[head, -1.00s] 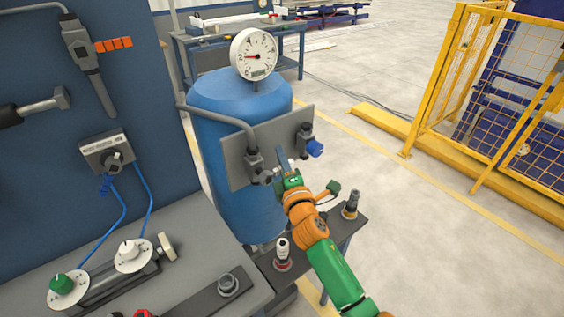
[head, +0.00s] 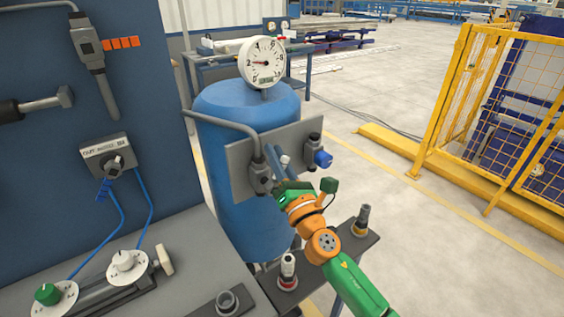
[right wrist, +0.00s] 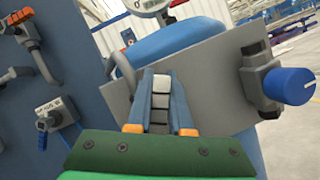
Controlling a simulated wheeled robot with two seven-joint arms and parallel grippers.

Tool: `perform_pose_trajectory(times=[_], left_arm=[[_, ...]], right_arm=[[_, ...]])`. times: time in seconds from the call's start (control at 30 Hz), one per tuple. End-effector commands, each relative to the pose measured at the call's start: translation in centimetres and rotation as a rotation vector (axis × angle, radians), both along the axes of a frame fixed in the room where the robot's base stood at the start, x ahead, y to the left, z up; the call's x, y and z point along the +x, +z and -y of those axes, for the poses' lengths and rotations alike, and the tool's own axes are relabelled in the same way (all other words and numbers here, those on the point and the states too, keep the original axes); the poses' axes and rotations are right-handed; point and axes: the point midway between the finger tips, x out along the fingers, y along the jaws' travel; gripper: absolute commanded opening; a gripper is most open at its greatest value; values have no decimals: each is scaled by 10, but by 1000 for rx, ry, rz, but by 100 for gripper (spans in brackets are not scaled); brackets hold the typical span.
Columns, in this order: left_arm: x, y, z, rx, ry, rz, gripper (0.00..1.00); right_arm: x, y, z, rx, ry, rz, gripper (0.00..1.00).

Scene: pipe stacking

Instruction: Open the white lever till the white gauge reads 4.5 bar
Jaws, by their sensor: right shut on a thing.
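The white gauge (head: 261,62) stands above the blue tank; its needle points left, near the figure 2, too small to read exactly. The white lever (head: 284,160) is at the valve on the grey panel; only its pale end shows in the head view. My right gripper (head: 277,163) is shut on the lever, at the left part of the panel. In the right wrist view, the lever (right wrist: 160,92) shows as a pale strip between the two fingers (right wrist: 162,80). My left gripper is out of view.
The grey panel (head: 238,170) is in front of the blue tank (head: 225,118). A valve with a blue knob (head: 322,158) sits to the right. A small bench (head: 340,255) with fittings stands below my arm. A yellow fence (head: 490,100) is at the right, with open floor between.

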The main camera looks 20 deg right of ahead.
Motion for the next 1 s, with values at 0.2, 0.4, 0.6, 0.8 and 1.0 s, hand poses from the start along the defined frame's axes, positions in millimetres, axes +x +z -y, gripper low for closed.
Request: perform_pose_trajectory(times=[0.2,0.4,0.6,0.8,1.0], left_arm=[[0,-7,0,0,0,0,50],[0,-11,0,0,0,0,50],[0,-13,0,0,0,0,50],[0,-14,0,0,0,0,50],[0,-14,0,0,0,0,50]], right_arm=[[-4,8,-10,-177,-3,73,0],[-7,10,-18,-311,-3,121,0],[-9,12,-24,-407,-5,156,0],[-11,12,-28,-461,-6,175,0],[-11,12,-29,-481,-6,183,0]])
